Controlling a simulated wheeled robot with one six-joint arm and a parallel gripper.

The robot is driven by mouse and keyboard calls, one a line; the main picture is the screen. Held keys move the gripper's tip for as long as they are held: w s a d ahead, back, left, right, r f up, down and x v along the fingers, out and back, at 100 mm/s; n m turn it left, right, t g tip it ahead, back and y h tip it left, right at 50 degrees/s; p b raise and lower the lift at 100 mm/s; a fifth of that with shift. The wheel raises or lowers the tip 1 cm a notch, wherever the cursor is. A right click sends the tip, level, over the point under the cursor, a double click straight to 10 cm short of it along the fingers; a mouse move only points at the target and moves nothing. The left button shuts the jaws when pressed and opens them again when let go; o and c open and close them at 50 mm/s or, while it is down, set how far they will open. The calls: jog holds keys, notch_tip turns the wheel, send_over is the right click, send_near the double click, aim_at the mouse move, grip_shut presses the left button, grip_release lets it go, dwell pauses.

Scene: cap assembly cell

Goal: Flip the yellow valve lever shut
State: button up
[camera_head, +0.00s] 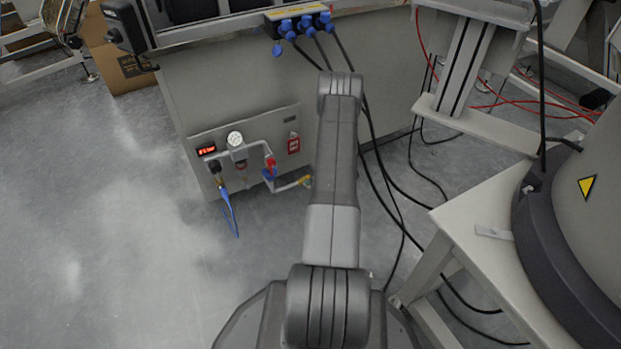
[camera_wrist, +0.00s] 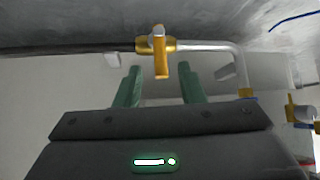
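The yellow valve lever (camera_wrist: 162,66) shows in the wrist view, hanging down in the picture from a brass valve body (camera_wrist: 142,44) and crossing the pipe line. My gripper (camera_wrist: 162,74) has its two green fingers apart, one on each side of the lever's lower end in the picture. Gaps show on both sides; I cannot tell how deep the lever sits between them. In the head view a small yellow fitting (camera_head: 305,181) shows at the end of a pipe beside my arm. My gripper is hidden there behind my arm.
A silver pipe (camera_wrist: 210,46) bends down right of the valve. Another brass valve (camera_wrist: 300,112) sits at the right edge. The head view shows a panel with a gauge (camera_head: 235,139), a red valve handle (camera_head: 270,164) and a blue hose (camera_head: 230,214). Black cables hang right of my arm.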

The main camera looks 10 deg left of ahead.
jog(key=p+v, duration=0.3)
jog(key=v, duration=0.7)
jog(key=b+x, duration=0.5)
jog(key=x, duration=0.8)
jog(key=shift+w+a+f, duration=0.1)
jog(key=shift+a, duration=0.05)
jog(key=p+v, duration=0.5)
jog(key=v, duration=0.9)
jog(key=w+a+f+t+h+b, duration=0.1)
jog(key=w+a+f+b, duration=0.5)
jog(key=a+f, duration=0.2)
jog(key=shift+f+n, duration=0.4)
jog(key=shift+f, duration=0.6)
